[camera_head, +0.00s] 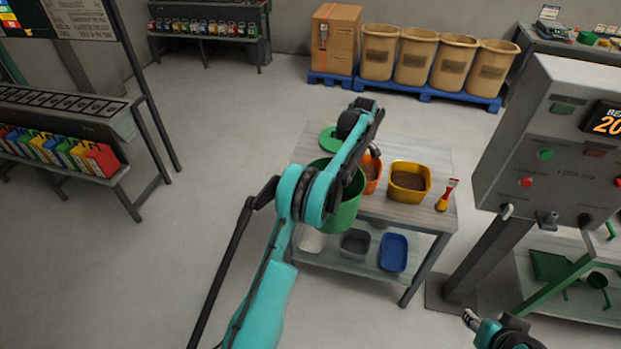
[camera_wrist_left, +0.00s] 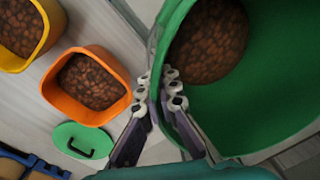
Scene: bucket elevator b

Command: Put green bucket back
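The green bucket (camera_head: 347,212) is at the front left edge of the table, partly hidden by my left arm. In the left wrist view the bucket (camera_wrist_left: 262,95) shows brown pellets at its bottom. My left gripper (camera_wrist_left: 158,88) has one finger outside and one inside the bucket wall, closed on its rim. In the head view the left gripper (camera_head: 374,150) is largely hidden behind its own wrist. Whether the bucket touches the table is hidden. My right gripper (camera_head: 470,318) shows only partly at the bottom right, away from the table.
The table (camera_head: 430,160) holds a green lid (camera_head: 329,138), an orange container (camera_head: 372,172), a yellow container (camera_head: 409,183) and a red-yellow tool (camera_head: 446,195). Its lower shelf holds a blue tray (camera_head: 393,252). A grey control panel (camera_head: 560,150) stands to the right. The floor on the left is clear.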

